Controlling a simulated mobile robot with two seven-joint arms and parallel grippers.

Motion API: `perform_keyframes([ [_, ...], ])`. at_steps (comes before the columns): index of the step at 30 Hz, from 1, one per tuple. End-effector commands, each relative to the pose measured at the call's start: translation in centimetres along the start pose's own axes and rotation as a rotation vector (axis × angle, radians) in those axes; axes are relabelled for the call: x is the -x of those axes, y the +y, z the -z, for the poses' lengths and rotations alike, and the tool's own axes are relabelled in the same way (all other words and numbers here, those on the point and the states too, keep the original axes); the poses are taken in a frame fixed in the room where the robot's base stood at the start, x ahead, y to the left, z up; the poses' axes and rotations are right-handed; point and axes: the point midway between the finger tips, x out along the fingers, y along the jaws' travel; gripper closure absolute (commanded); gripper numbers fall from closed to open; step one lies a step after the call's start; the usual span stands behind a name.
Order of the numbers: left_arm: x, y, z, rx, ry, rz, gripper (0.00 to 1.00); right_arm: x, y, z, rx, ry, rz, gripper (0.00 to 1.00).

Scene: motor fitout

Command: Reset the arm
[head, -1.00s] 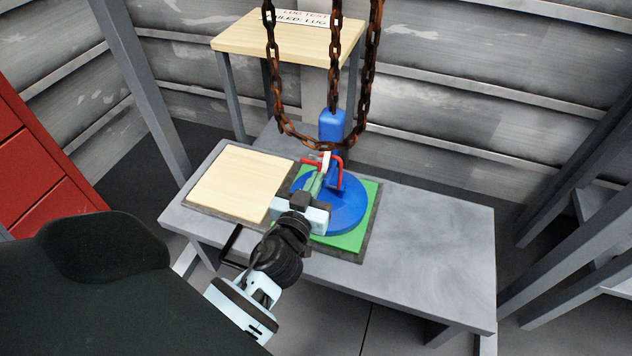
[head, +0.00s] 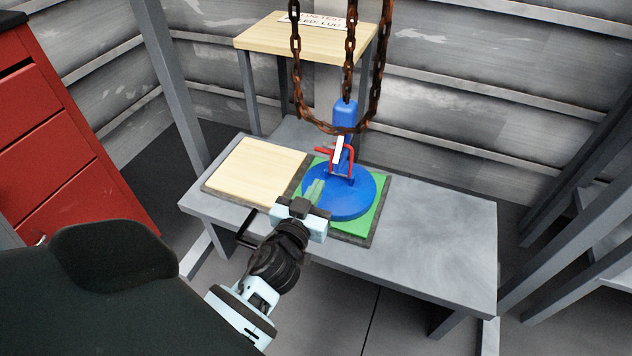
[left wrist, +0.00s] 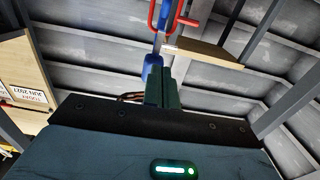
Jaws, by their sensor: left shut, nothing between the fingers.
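My left gripper (head: 315,190) is shut and empty in the head view, reaching in from the lower left over the front of the blue round base. In the left wrist view its two green fingers (left wrist: 163,88) are together. The blue device (head: 346,203) has a round base and an upright blue post (head: 345,113). A red clamp handle (head: 325,150) and a white piece (head: 339,151) sit on it; the red handle also shows in the left wrist view (left wrist: 176,18), beyond the fingertips. My right gripper is not in view.
The blue base stands on a green mat (head: 372,218) beside a pale wooden board (head: 255,172) on a grey table (head: 440,225). Rusty chains (head: 376,70) hang over the post. A raised wooden shelf (head: 300,40) stands behind. A red cabinet (head: 60,150) is left. The table's right half is clear.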

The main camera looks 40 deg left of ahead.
Motion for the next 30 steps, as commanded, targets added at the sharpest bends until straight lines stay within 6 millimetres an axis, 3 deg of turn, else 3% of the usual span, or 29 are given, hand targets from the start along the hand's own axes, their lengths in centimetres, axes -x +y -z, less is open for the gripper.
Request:
perform_keyframes([
  [15,0.0,0.0,0.0,0.000,-0.001,0.000,1.00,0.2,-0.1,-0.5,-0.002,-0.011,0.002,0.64],
  [19,1.1,-0.2,-1.4,-0.012,-0.035,-0.007,1.00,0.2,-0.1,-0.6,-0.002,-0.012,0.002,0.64],
  [23,4.9,-0.8,-5.7,-0.050,-0.147,-0.032,1.00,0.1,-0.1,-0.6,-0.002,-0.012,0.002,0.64],
  [30,17.0,-2.4,-14.8,-0.137,-0.459,-0.132,1.00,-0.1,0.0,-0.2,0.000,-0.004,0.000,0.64],
])
